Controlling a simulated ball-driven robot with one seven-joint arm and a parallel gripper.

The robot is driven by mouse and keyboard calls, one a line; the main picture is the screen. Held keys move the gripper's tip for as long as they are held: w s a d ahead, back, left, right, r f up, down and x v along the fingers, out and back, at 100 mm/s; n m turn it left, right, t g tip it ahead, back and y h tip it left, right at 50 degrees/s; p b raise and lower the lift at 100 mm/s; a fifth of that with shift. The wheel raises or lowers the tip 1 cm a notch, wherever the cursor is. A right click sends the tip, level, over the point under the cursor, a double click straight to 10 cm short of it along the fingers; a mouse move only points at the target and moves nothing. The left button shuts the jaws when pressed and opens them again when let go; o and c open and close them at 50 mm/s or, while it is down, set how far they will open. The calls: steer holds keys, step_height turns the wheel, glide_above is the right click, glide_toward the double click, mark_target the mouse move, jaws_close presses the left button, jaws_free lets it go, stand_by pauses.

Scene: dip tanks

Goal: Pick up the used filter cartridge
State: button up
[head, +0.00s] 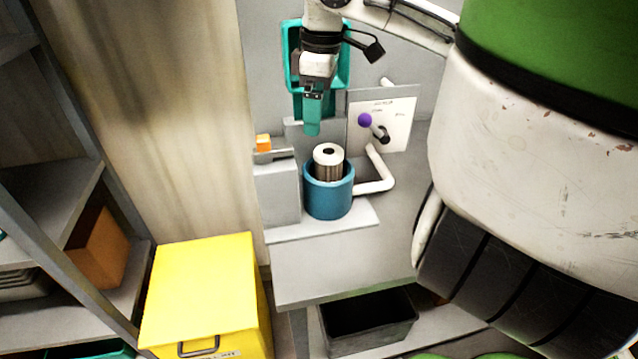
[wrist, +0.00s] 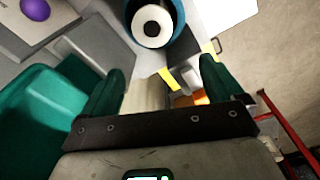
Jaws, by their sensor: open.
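In the wrist view the cartridge (wrist: 152,26) shows from above at the top, inside the blue housing (wrist: 178,10). My gripper (head: 312,130) is above the cartridge and slightly left of it in the head view, apart from it. In the wrist view the two green fingers of my gripper (wrist: 160,85) are spread, with nothing between them.
A white panel with a purple knob (head: 365,120) and a white pipe (head: 378,172) stand right of the housing. A small orange block (head: 263,142) is at left. A teal bin (head: 345,60) is behind my gripper. A yellow box (head: 200,290) and black bin (head: 370,322) are lower down.

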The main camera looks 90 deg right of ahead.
mark_target(329, 151)
steer(key=shift+s+f+g, duration=0.2)
steer(key=shift+s+g, duration=0.1)
steer(key=shift+s, duration=0.5)
steer(key=shift+s+f+m, duration=0.25)
steer(key=shift+m, duration=0.05)
steer(key=f, duration=1)
steer(key=shift+s+d+f+b, duration=0.1)
steer(key=shift+d+f+b, duration=0.15)
steer(key=shift+b, duration=0.15)
steer(key=shift+r, duration=0.1)
steer(key=c, duration=1.7)
steer(key=shift+r, duration=0.1)
